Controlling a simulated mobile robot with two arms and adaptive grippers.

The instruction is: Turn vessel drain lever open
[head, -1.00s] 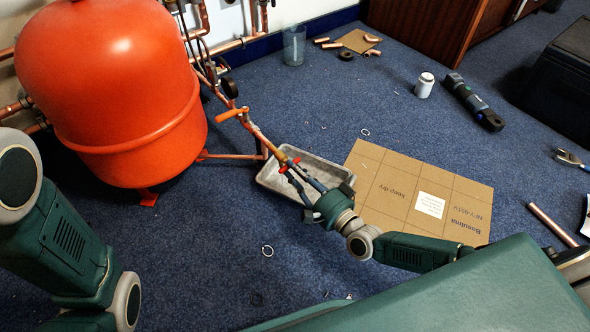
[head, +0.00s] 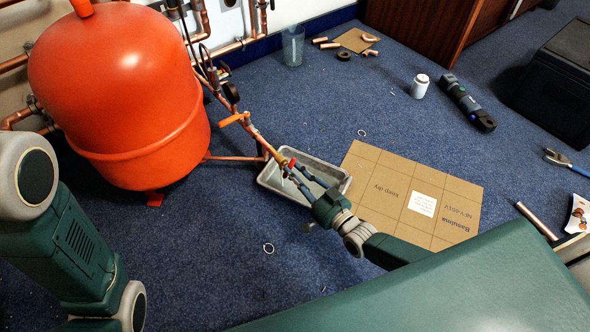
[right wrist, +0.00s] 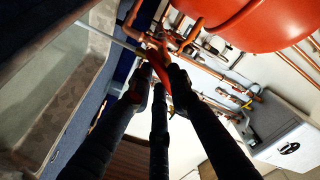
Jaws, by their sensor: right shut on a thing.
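The red vessel drain lever (head: 291,163) sits on a brass valve (head: 281,158) at the low end of the copper pipe from the orange vessel (head: 120,95). My right gripper (head: 290,171) is shut on this lever, above the grey tray. In the right wrist view the red lever (right wrist: 157,66) runs between the two dark fingertips (right wrist: 161,78). The fingers partly hide the lever and valve. My left arm shows at the left of the head view, but its gripper is out of frame.
The grey metal tray (head: 335,186) lies under the valve. A cardboard sheet (head: 400,190) lies to its right. An orange lever (head: 234,118) sits higher on the pipe. A clear beaker (head: 293,46) stands at the back. Open carpet lies in front of the tray.

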